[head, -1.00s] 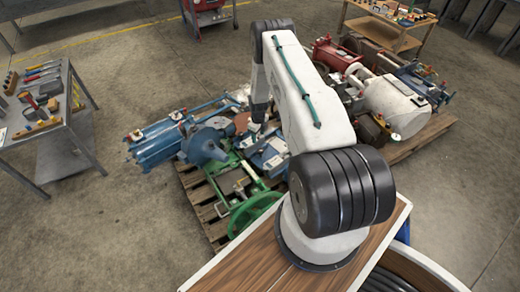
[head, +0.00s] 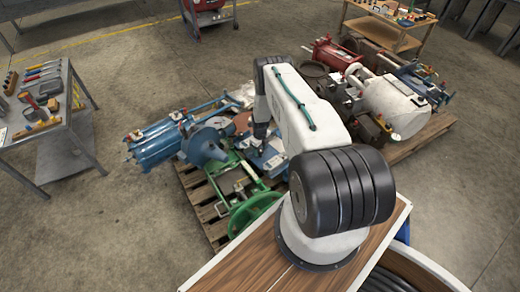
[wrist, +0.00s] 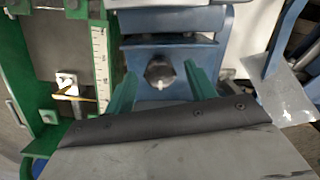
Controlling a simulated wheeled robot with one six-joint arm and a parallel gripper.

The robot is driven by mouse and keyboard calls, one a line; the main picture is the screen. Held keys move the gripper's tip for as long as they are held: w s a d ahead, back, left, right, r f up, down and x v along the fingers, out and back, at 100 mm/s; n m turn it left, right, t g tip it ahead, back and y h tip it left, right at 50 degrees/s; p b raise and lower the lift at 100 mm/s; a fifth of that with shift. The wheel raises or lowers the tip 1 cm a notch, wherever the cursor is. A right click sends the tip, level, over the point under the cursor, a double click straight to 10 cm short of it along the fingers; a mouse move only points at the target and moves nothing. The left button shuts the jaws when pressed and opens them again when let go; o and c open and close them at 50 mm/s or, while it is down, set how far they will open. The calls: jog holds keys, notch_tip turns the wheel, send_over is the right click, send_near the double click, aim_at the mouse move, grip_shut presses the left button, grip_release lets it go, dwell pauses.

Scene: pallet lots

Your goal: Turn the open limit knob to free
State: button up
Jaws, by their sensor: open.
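A dark round knob (wrist: 160,72) with a small pale mark at its lower edge sits on a blue housing (wrist: 180,48) in the wrist view. No label for it is readable, so I cannot tell for sure that it is the open limit knob. My gripper (wrist: 163,92) is open, its two green fingers on either side of the knob in the picture, with gaps on both sides. I cannot tell whether the fingertips reach its depth. In the head view the blue housing (head: 272,157) is partly hidden by my arm, and the knob is not discernible.
A green frame with a pale graduated scale (wrist: 100,65) and a white plate with a yellow pointer (wrist: 67,85) lies left of the knob. A blue bracket with a grey plate (wrist: 284,98) is at right.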

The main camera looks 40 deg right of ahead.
jog(key=c, duration=1)
jog(key=shift+o, duration=0.2)
